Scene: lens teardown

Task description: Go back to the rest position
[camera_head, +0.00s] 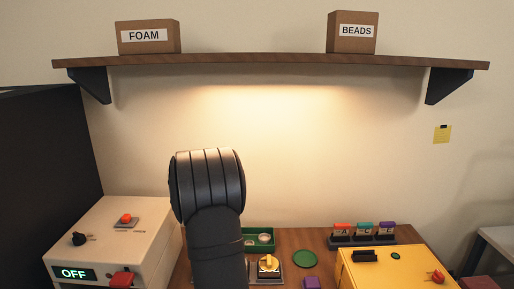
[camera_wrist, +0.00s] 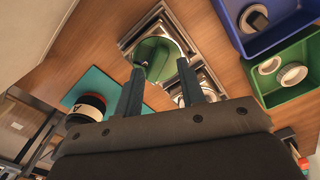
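My gripper (camera_wrist: 160,64) shows in the wrist view with its two fingers apart and nothing visibly held between them. Past the fingertips lies a green round piece (camera_wrist: 157,48) on a metal plate on the wooden table; I cannot tell how far below the fingers it is. In the head view my dark arm rises in the middle, and the gripper itself is hidden.
A white machine (camera_head: 98,235) reading OFF stands left, a yellow box (camera_head: 385,270) right. A green tray (camera_wrist: 286,101) with ring-like parts and a blue tray (camera_wrist: 284,35) sit right in the wrist view. A black cylinder (camera_wrist: 86,106) is by a teal mat (camera_wrist: 103,82). A shelf (camera_head: 270,62) spans above.

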